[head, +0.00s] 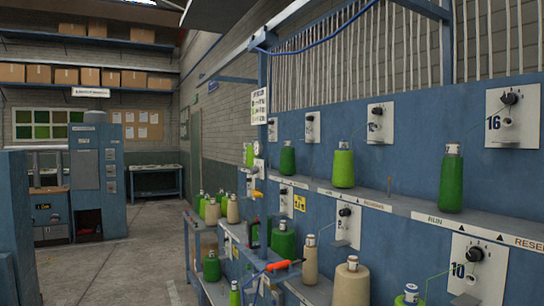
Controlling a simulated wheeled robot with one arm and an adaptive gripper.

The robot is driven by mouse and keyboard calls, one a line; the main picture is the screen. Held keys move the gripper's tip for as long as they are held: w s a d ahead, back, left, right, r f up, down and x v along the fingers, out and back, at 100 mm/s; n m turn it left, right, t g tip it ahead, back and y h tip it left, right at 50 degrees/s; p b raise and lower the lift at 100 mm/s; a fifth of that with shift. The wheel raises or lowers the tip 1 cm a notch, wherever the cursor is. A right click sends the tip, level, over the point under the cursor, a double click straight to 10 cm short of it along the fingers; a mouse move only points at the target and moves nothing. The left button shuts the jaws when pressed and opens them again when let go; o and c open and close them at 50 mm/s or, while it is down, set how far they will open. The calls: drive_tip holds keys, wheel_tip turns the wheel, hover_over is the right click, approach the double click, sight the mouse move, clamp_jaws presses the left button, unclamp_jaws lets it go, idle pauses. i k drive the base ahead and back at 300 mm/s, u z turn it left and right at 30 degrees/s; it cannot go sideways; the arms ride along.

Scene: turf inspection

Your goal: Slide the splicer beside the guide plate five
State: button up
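Numbered white guide plates are fixed along the blue machine frame on the right. Plate 16 (525,128) and plate 10 (491,277) are readable. A smaller plate (347,233) stands farther along the lower row, and another (287,197) lies beyond it; I cannot read either number, so I cannot tell which is plate five. An orange-handled tool (279,266) shows near a blue bracket low at the centre; it may be the splicer, but I cannot be sure. My gripper is not in view.
Green cones (452,182) stand on the upper shelf (400,202). Beige cones (351,285) stand lower, near the orange tool. A side table (209,235) holds several cones. Open concrete floor (150,255) lies left of centre. A blue machine (98,185) stands at the left.

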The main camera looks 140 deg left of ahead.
sight(257, 254)
drive_tip(key=u, duration=5.05)
drive_tip(key=i, duration=1.2)
drive_tip(key=u, duration=0.6)
drive_tip(key=i, duration=1.45)
drive_tip(key=z, duration=0.15)
